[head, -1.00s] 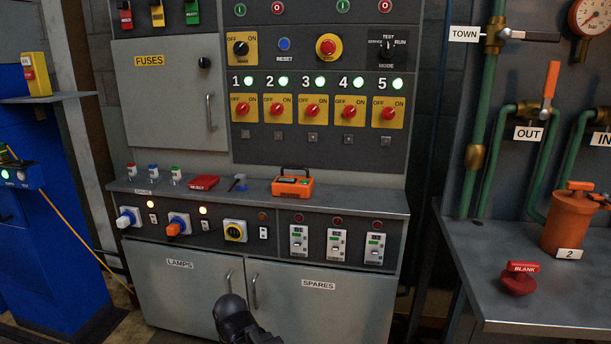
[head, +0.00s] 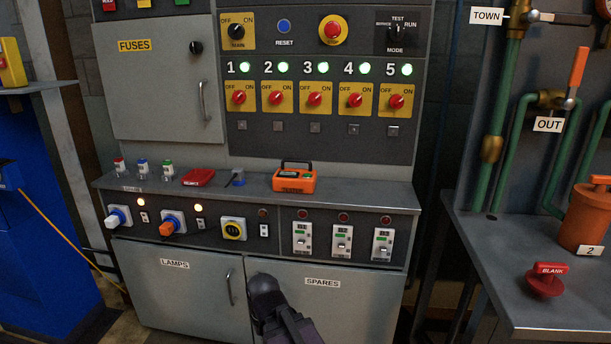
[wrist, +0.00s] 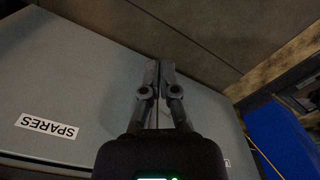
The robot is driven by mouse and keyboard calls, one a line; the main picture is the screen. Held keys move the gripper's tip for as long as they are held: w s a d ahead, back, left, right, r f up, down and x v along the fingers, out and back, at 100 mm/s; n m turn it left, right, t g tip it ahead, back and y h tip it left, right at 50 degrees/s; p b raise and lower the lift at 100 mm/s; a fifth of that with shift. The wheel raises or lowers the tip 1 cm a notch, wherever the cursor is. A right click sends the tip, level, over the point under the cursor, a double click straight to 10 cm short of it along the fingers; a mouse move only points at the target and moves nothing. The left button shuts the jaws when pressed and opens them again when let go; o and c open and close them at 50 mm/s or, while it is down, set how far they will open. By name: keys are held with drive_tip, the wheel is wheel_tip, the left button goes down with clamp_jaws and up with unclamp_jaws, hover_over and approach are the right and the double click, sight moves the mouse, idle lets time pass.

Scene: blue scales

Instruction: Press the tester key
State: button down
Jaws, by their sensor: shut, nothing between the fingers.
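The orange tester (head: 294,179), a small box with a dark carrying handle, stands on the grey shelf of the panel in the head view. A small green patch shows on its top; I cannot make out its key at this size. My gripper is low in front of the cabinet doors, below and apart from the tester; in the head view mainly my dark arm end shows. In the wrist view my gripper (wrist: 158,68) is shut and empty, its fingers together before the grey SPARES door (wrist: 100,75). The tester is not in the wrist view.
On the shelf (head: 365,192) left of the tester are a red block (head: 198,177), a small blue-and-dark item (head: 238,178) and small coloured fuses. Switches and sockets line the front below. A bench with a red BLANK knob (head: 546,280) stands at right.

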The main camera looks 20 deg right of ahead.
drive_tip(key=w+d+r+m+t+p, duration=0.2)
drive_tip(key=w+d+r+p, duration=0.25)
drive_tip(key=r+p, duration=0.35)
drive_tip(key=w+d+r+m+t+y+p, duration=0.1)
drive_tip(key=w+d+r+p, duration=0.2)
drive_tip(key=w+r+p, duration=0.5)
drive_tip(key=w+d+r+m+t+p, duration=0.2)
drive_tip(key=w+d+r+p, duration=0.15)
drive_tip(key=r+p, duration=0.45)
wheel_tip(320, 180, up, 21)
drive_tip(key=m+t+p, duration=0.4)
drive_tip(key=p, duration=1.1)
hover_over(307, 175)
drive_tip(key=shift+w+d+f+h, duration=0.1)
drive_tip(key=shift+d+f+h, duration=0.1)
drive_tip(key=shift+h, duration=0.2)
drive_tip(key=shift+a+f, duration=0.1)
drive_tip(key=shift+f, duration=0.05)
wheel_tip(307, 175, down, 9)
drive_tip(key=b, duration=0.9)
drive_tip(key=shift+r, duration=0.2)
